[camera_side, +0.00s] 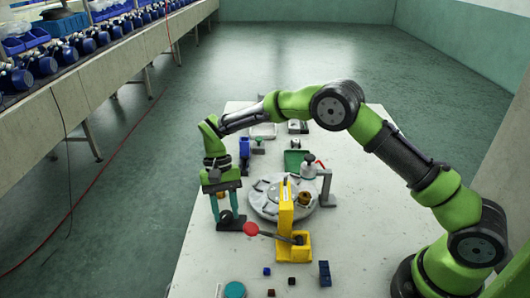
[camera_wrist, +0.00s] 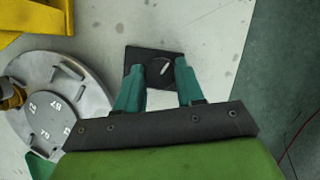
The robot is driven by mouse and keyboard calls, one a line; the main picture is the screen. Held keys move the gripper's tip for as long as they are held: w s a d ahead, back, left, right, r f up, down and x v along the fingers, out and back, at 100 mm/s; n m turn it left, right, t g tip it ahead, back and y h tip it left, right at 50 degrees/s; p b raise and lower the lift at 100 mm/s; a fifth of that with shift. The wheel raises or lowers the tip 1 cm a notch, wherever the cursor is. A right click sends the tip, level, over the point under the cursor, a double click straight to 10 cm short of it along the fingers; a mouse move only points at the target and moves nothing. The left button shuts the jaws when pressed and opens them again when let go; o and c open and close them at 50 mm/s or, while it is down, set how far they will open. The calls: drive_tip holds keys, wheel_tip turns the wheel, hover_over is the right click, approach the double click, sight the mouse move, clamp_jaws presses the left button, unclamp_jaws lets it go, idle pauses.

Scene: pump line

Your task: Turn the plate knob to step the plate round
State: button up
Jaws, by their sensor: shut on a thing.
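The plate knob (camera_wrist: 160,68) is a dark round knob with a white mark, on a black square base (camera_wrist: 133,54). In the side view the knob (camera_side: 226,215) stands at the left of the round grey plate (camera_side: 262,209). The plate also shows in the wrist view (camera_wrist: 88,72), with numbers on its hub. My gripper (camera_wrist: 168,78) has teal fingers, one on each side of the knob, shut on it. In the side view my gripper (camera_side: 226,212) points down over the knob, whose sides the fingers partly hide.
A yellow lever press (camera_side: 286,205) with a red-knobbed lever (camera_side: 251,229) stands just right of my gripper. Small blocks (camera_side: 324,273) lie at the front. The table's left edge is near.

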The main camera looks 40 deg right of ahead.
drive_tip(key=n+h, duration=0.1)
drive_tip(key=n, duration=0.4)
drive_tip(key=shift+w+h, duration=0.15)
drive_tip(key=shift+h, duration=0.25)
drive_tip(key=shift+a+n, duration=0.1)
drive_tip(key=shift+n, duration=0.2)
drive_tip(key=o, duration=1)
drive_tip(key=shift+r, duration=0.1)
drive_tip(key=v, duration=0.7)
drive_tip(key=shift+w, duration=0.2)
drive_tip(key=shift+r, duration=0.1)
